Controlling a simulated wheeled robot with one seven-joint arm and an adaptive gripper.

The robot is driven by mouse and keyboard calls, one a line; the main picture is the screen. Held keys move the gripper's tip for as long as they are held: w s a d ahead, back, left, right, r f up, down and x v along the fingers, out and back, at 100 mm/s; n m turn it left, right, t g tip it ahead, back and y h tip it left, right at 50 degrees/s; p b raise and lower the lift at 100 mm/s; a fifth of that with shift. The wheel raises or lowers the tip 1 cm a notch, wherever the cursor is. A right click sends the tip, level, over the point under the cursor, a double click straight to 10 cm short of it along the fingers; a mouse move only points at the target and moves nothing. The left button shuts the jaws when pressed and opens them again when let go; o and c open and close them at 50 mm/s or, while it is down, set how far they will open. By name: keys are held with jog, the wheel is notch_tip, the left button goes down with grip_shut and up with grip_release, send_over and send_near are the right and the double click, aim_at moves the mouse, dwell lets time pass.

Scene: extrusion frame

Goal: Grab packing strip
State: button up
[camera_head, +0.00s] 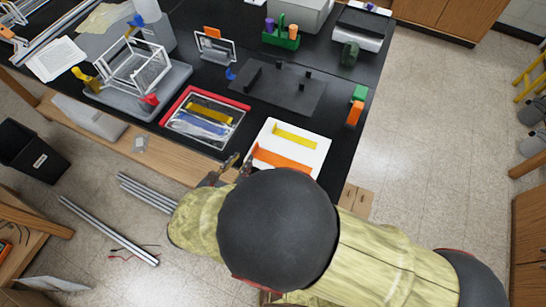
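A white tray (264,134) lies near the front edge of the black table. It holds a yellow strip (295,136) at the back and a wider orange strip (279,160) at the front. I cannot tell which of these is the packing strip. Another yellow strip (209,113) lies in a red-rimmed tray (177,101) to the left, above a blue item. My gripper (238,165) is at the table's front edge, just left of the white tray's near corner. My arm hides much of it, so its opening does not show clearly. I see no strip in it.
A dark flat plate with small blocks (286,90) lies behind the white tray. Green and orange blocks (355,110) stand at the table's right edge. A white wire frame (137,70) on a grey base stands left. Metal profiles (110,232) lie at the lower left.

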jog(key=shift+x, duration=0.95)
jog(key=x, duration=0.2)
jog(key=b+x, duration=0.1)
jog(key=x, duration=0.1)
jog(key=shift+w+d+r, duration=0.1)
jog(key=shift+d+r, duration=0.05)
jog(key=shift+d, duration=0.35)
jog(key=shift+w+b, duration=0.3)
jog(key=shift+w, duration=0.05)
jog(key=shift+c, duration=0.4)
grip_shut()
